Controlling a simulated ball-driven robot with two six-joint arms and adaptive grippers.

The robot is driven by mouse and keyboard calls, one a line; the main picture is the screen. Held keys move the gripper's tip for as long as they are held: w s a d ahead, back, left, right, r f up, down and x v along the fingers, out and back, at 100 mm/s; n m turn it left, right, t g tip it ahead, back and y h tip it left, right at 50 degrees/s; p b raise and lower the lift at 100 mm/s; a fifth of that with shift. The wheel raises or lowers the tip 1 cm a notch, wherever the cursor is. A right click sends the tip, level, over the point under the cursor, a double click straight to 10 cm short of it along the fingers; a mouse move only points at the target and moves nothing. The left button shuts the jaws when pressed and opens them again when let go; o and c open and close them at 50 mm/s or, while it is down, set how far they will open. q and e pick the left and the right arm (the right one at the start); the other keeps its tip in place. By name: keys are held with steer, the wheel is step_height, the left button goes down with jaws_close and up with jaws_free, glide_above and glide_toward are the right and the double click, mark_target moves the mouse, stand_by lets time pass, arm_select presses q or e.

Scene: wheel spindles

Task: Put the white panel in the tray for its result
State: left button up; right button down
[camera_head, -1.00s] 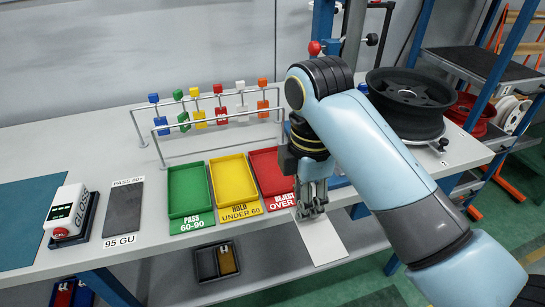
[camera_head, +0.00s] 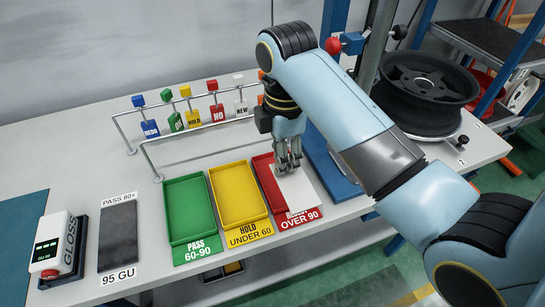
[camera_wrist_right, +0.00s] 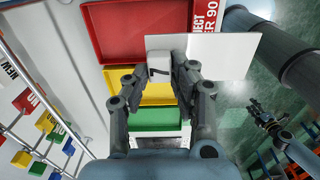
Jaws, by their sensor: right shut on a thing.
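The white panel (camera_head: 300,190) is held by my right gripper (camera_head: 288,163) above the red tray. In the right wrist view the panel (camera_wrist_right: 228,52) spreads to the right of the gripper's fingers (camera_wrist_right: 160,72), with a pale block (camera_wrist_right: 158,66) between them. The red tray (camera_head: 267,178), labelled REJECT OVER 90, is partly hidden by panel and gripper. Beside it are the yellow tray (camera_head: 262,208), HOLD UNDER 60, and the green tray (camera_head: 208,212), PASS 60-90. A dark jointed shape, probably my left gripper (camera_wrist_right: 262,115), shows in the right wrist view.
The gloss meter (camera_head: 60,245) and a dark plate (camera_head: 118,235) marked 95 GU lie at the left. A rail with coloured tags (camera_head: 190,120) stands behind the trays. A black wheel (camera_head: 425,90) stands at the back right.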

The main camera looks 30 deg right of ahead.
steer(key=w+f, duration=0.1)
steer(key=w, duration=0.1)
steer(key=w+d+f, duration=0.1)
steer(key=w, duration=0.1)
steer(key=w+d+f, duration=0.1)
steer(key=w, duration=0.1)
steer(key=shift+f, duration=0.3)
steer(key=shift+w+d+f, duration=0.2)
steer(key=shift+w+f, duration=0.4)
steer(key=shift+f, duration=0.15)
step_height(320, 180, down, 3)
steer(key=shift+f, duration=0.3)
arm_select(q)
steer(key=shift+s+a+r, duration=0.1)
steer(key=shift+s+r, duration=0.05)
steer(key=shift+s, duration=0.15)
arm_select(e)
steer(key=c, duration=1.4)
jaws_free()
arm_select(q)
steer(key=shift+w, duration=0.1)
arm_select(e)
step_height(320, 180, up, 12)
